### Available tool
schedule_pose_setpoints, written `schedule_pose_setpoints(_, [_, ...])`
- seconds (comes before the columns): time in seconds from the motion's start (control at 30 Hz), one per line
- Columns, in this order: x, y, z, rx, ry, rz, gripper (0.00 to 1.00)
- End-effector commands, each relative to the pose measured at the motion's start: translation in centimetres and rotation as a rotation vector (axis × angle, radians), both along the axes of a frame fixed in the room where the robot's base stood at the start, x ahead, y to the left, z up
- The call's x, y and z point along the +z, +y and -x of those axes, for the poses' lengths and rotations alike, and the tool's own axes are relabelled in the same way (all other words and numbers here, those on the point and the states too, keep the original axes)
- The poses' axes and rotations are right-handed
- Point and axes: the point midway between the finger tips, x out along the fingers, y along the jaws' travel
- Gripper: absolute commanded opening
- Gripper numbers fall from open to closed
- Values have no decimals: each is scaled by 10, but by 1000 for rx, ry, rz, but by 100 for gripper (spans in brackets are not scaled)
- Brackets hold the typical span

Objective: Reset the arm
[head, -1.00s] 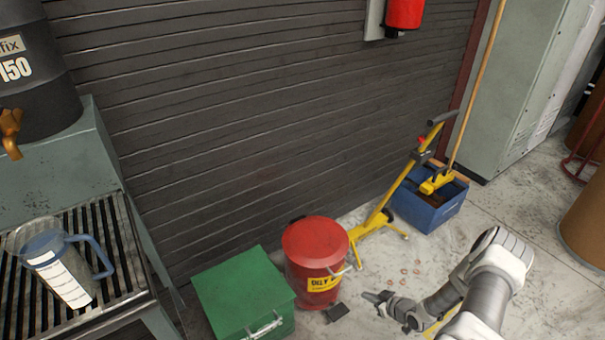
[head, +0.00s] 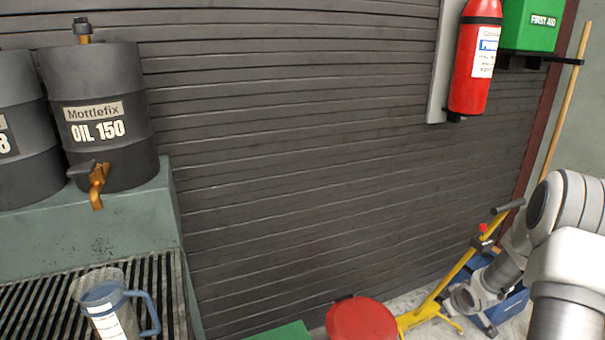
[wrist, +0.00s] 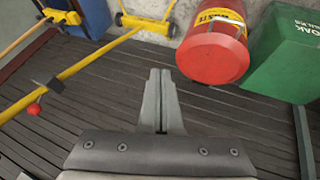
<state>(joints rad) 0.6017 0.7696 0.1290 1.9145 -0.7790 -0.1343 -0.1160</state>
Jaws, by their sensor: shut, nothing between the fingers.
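My gripper (wrist: 159,75) shows in the wrist view with its two fingers together and nothing between them. It is in front of the dark slatted shutter (wrist: 80,95), apart from the objects around it. In the head view my arm comes in at the lower right, and the gripper's fingertips cannot be made out there.
A red bin (head: 361,320), a yellow-framed trolley (head: 455,275) and a blue crate (head: 512,305) stand low at the right. A green box (wrist: 287,55) is beside the bin. A jug (head: 105,310) stands on the grate at the left. A fire extinguisher (head: 474,60) hangs on the wall.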

Motion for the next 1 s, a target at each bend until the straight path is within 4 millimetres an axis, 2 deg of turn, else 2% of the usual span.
schedule_pose_setpoints(0.03, [24, 5, -1, -12, -2, 19, 0])
schedule_pose_setpoints(0.1, [51, 12, 1, -35, 3, 37, 0])
schedule_pose_setpoints(0.27, [110, 31, 15, -95, 10, 63, 0])
schedule_pose_setpoints(0.5, [187, 70, 50, -180, 11, 66, 0])
schedule_pose_setpoints(0.8, [257, 127, 117, -269, 5, 4, 0])
schedule_pose_setpoints(1.0, [286, 165, 171, -308, 9, -73, 0])
